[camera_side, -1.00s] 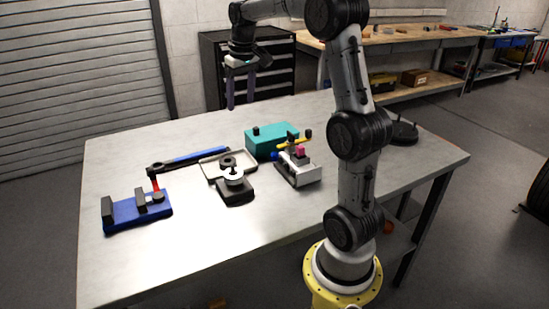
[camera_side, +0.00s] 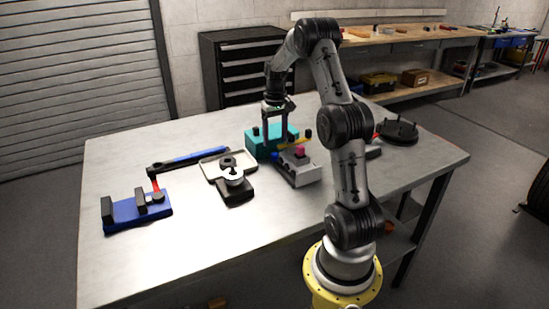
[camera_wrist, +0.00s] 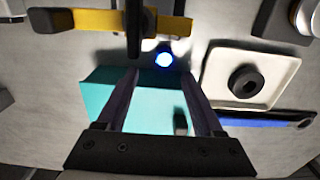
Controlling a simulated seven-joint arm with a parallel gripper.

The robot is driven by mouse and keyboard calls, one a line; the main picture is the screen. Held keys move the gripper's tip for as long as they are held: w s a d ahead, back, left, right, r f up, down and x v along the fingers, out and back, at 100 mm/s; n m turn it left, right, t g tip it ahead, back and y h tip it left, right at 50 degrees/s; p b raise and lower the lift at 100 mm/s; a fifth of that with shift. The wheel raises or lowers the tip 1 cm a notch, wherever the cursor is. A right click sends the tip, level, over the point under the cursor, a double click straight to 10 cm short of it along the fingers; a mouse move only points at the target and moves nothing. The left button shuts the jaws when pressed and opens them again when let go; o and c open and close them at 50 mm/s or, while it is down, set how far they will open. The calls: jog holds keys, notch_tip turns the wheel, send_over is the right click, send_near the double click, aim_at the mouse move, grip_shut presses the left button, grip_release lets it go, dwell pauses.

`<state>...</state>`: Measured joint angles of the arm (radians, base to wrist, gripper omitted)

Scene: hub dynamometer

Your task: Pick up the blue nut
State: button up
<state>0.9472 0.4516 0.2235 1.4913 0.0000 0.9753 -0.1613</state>
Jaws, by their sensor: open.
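The blue nut (camera_wrist: 164,59) shows in the wrist view as a small bright blue round piece beside the teal box, just beyond my fingertips and roughly in line with the gap between them. In the side view the blue nut (camera_side: 275,156) is a small blue spot at the left end of the grey fixture. My gripper (camera_side: 274,147) points down over the teal box area. In the wrist view my gripper (camera_wrist: 158,73) has its two fingers apart with nothing between them. The exact height of the fingertips above the nut is hard to tell.
The teal box (camera_side: 258,139) stands right by my fingers. A fixture with a yellow bar (camera_wrist: 90,22) is close to the nut. A pale tray (camera_wrist: 283,72) holds a dark ring (camera_wrist: 246,82). A blue-handled wrench (camera_side: 200,156) and blue vise (camera_side: 135,212) lie left.

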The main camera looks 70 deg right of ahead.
aim_at(274, 153)
jog(key=shift+a+f, duration=0.2)
jog(key=shift+f, duration=0.7)
jog(key=shift+a+f, duration=0.15)
jog(key=shift+f, duration=0.75)
jog(key=shift+a+f, duration=0.2)
jog(key=shift+f, duration=0.7)
grip_shut()
